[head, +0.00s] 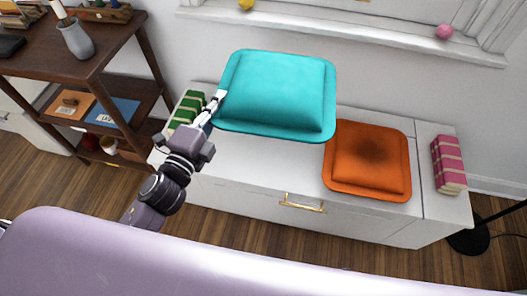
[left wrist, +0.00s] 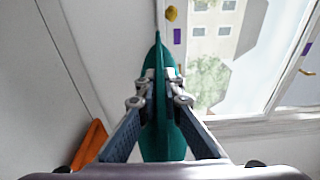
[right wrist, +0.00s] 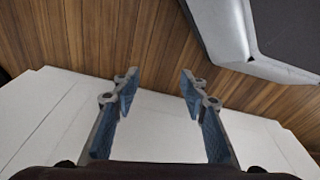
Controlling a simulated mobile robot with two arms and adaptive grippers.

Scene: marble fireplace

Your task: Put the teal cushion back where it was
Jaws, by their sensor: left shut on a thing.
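The teal cushion (head: 278,92) is held up above the white cabinet (head: 255,165) in the head view. My left gripper (head: 217,99) is shut on the cushion's left edge. In the left wrist view the teal cushion (left wrist: 160,110) shows edge-on between the two fingers of the left gripper (left wrist: 160,88). The orange cushion (head: 370,160) lies on the right part of the cabinet top. My right gripper (right wrist: 158,90) shows only in its own wrist view, with its fingers apart and nothing between them.
Green books (head: 186,110) stand at the cabinet's left end and pink books (head: 448,164) at its right end. A dark wood shelf (head: 95,75) with a grey vase (head: 75,40) is on the left. A windowsill (head: 350,27) runs behind. The cabinet top left of the orange cushion looks clear.

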